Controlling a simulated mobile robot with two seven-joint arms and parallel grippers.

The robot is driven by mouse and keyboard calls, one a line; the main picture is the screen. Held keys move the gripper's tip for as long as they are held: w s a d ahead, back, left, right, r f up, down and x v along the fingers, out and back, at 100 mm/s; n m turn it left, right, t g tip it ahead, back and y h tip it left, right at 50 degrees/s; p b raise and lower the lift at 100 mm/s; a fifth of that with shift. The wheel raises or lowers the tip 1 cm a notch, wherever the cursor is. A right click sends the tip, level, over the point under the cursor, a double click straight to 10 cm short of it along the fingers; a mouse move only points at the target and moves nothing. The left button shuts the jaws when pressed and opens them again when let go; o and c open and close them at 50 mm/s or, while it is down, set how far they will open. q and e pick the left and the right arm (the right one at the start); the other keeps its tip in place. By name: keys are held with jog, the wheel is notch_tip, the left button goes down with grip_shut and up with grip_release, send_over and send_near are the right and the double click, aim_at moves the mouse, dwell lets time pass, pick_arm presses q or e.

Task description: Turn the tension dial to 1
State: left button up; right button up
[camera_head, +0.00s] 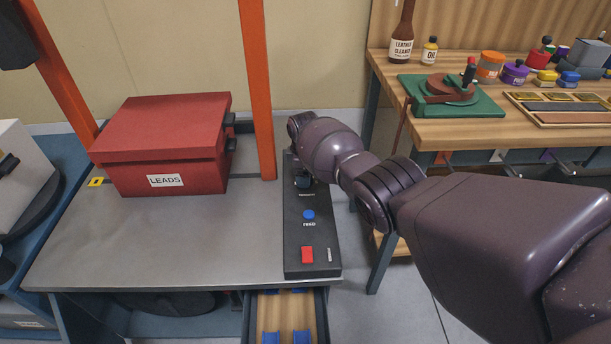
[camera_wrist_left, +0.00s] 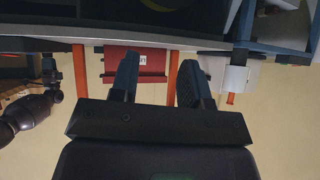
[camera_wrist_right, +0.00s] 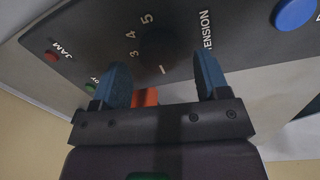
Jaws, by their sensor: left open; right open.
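The black control panel (camera_head: 305,240) lies on the grey table's right side. In the head view my right wrist mostly hides the dial. My left gripper (camera_wrist_left: 157,72) is open and empty, away from the panel, outside the head view.
The panel also carries a blue FEED button (camera_head: 308,215) and a red switch (camera_head: 307,254). A red LEADS box (camera_head: 165,150) stands left, with an orange post (camera_head: 256,90) between it and the panel. A wooden workbench (camera_head: 470,132) with tools stands right. The table's front middle is clear.

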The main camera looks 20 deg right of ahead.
notch_tip(320, 180, up, 7)
jog(key=shift+s+a+r+p, duration=0.1)
jog(key=shift+s+r+p, duration=0.05)
jog(key=shift+p, duration=0.9)
jog(key=shift+s+r+p, duration=0.15)
jog(key=shift+r+p, duration=0.15)
jog(key=shift+r, duration=0.5)
jog(key=shift+f, duration=0.1)
